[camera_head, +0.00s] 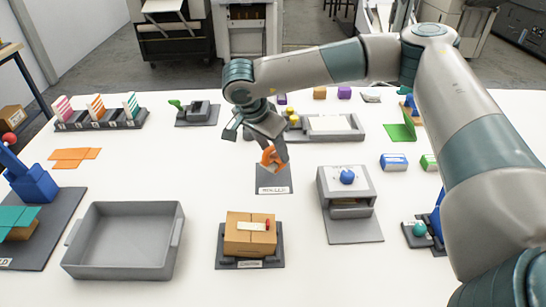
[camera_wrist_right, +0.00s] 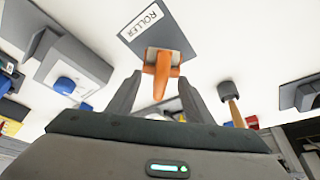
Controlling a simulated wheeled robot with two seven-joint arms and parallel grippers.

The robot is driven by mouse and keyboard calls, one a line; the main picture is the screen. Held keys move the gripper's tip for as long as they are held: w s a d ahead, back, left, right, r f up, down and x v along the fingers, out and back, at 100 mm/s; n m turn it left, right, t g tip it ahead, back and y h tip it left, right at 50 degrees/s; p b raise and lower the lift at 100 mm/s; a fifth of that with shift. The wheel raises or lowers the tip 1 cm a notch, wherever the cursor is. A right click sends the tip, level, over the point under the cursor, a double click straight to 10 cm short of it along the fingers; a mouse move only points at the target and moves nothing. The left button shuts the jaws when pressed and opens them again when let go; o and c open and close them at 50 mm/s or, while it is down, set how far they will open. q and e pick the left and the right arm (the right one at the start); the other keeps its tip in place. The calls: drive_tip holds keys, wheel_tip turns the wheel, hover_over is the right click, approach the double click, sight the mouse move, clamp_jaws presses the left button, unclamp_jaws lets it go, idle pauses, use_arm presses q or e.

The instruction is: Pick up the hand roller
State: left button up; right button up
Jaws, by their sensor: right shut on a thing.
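My right gripper (camera_head: 270,148) points down from above and is shut on the roller. In the right wrist view the orange roller (camera_wrist_right: 161,70) lies between the two grey fingers of my right gripper (camera_wrist_right: 158,82), with the labelled mat (camera_wrist_right: 140,30) beyond it. I cannot tell whether the roller still touches the mat. My left gripper is not in view.
A grey tray (camera_head: 125,270) stands at the front left. A grey stand with a blue knob (camera_head: 347,177) is to the right. Bare table lies left of the mat.

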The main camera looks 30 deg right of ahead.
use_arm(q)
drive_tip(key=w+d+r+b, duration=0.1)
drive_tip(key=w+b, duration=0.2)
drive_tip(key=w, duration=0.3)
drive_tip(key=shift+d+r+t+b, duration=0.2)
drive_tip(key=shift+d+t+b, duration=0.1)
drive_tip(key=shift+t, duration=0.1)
use_arm(e)
drive_tip(key=s+d+r, duration=0.7)
drive_tip(key=s+r, duration=0.1)
drive_tip(key=s, duration=0.1)
drive_tip(key=shift+s, duration=0.15)
drive_tip(key=shift+d, duration=0.1)
drive_tip(key=o, duration=0.4)
drive_tip(key=shift+c, duration=0.2)
